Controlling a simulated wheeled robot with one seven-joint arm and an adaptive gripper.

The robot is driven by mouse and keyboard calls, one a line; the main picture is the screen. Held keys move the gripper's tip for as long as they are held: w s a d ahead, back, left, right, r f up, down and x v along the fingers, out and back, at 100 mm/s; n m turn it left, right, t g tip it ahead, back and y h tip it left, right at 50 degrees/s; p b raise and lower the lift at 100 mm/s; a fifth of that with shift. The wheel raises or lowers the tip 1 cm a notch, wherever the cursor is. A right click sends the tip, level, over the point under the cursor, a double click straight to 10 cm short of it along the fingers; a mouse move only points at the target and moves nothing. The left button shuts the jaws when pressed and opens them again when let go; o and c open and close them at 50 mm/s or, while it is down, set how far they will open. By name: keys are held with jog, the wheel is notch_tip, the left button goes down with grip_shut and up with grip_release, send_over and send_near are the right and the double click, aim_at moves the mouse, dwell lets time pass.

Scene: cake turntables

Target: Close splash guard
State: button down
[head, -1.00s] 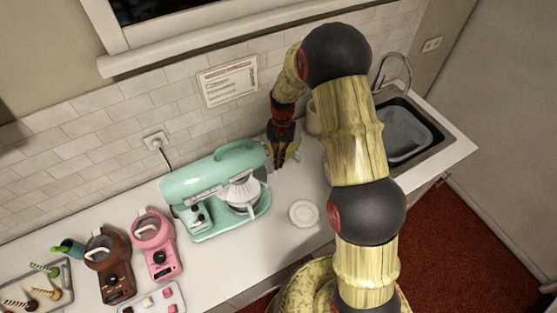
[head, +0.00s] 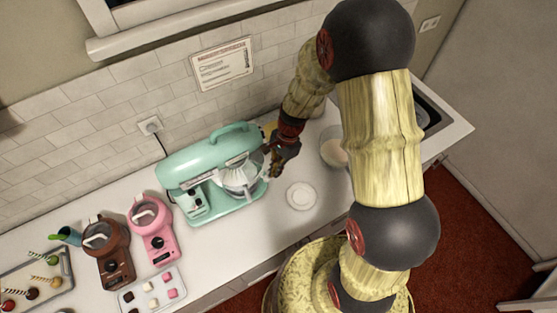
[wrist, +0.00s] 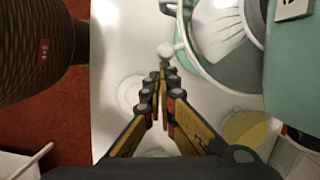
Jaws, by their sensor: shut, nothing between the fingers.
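The mint-green stand mixer (head: 185,168) stands on the counter with its bowl under the head. The pale, fluted splash guard (head: 238,178) sits at the top of the bowl; it also shows in the wrist view (wrist: 222,25) at the upper right. My gripper (head: 272,170) is at the right side of the bowl, close to the guard.
A white saucer (head: 301,196) lies on the counter right of the mixer. A pale bowl (head: 334,152) stands behind it, partly hidden by my arm. Pink (head: 152,228) and brown (head: 106,250) small machines and a sweets tray (head: 150,290) are at left. The counter's front edge is near.

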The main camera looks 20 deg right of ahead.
jog(key=s+a+m+t+p, duration=0.1)
jog(key=s+a+m, duration=0.2)
jog(key=a, duration=0.3)
jog(key=s+a+m+t+p, duration=0.1)
jog(key=s+a+m, duration=0.2)
jog(key=a+m, duration=0.3)
jog(key=shift+a+m+p, duration=0.3)
jog(key=shift+a, duration=0.45)
